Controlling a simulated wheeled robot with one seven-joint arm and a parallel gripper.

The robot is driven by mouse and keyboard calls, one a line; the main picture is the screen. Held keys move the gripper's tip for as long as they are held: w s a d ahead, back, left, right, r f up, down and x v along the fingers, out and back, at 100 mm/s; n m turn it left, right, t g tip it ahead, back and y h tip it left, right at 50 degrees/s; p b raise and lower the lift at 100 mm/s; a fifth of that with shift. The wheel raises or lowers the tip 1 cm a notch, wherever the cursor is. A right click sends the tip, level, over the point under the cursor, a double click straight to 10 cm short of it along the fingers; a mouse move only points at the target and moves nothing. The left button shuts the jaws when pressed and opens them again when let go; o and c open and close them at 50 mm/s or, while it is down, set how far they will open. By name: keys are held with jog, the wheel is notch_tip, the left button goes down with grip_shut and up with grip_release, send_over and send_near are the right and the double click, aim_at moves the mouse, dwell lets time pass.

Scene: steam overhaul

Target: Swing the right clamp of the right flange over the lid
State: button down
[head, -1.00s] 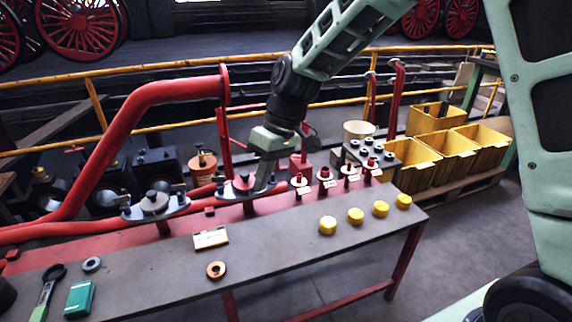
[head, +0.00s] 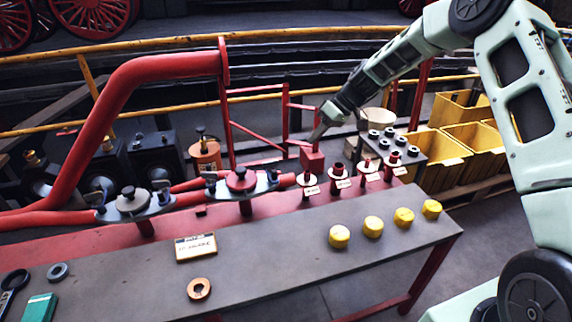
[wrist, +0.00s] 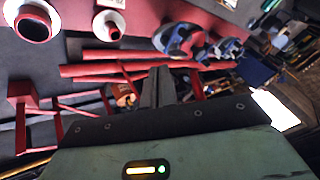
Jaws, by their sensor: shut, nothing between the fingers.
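The right flange (head: 258,187) stands on a red pipe stub on the bench, with a round red lid (head: 241,180) and dark centre knob on it. Its right clamp (head: 273,177) is a small dark piece at the right end of the flange; it appears beside the lid, though too small to tell exactly. The left clamp (head: 210,184) sits at the other end. The flange also shows in the wrist view (wrist: 178,40). My gripper (head: 316,137) is shut and empty, right of the flange and higher, near a red block. Its fingers (wrist: 158,86) are together in the wrist view.
The left flange (head: 132,206) with a grey lid stands to the left. A red block (head: 312,160) and several short red stubs stand right of the right flange. Yellow caps (head: 373,226), a sign (head: 195,247) and a ring (head: 199,289) lie on the grey bench.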

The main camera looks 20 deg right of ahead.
jog(key=a+f, duration=0.8)
jog(key=a, duration=0.1)
jog(key=shift+s+a, duration=0.3)
jog(key=shift+s, duration=0.05)
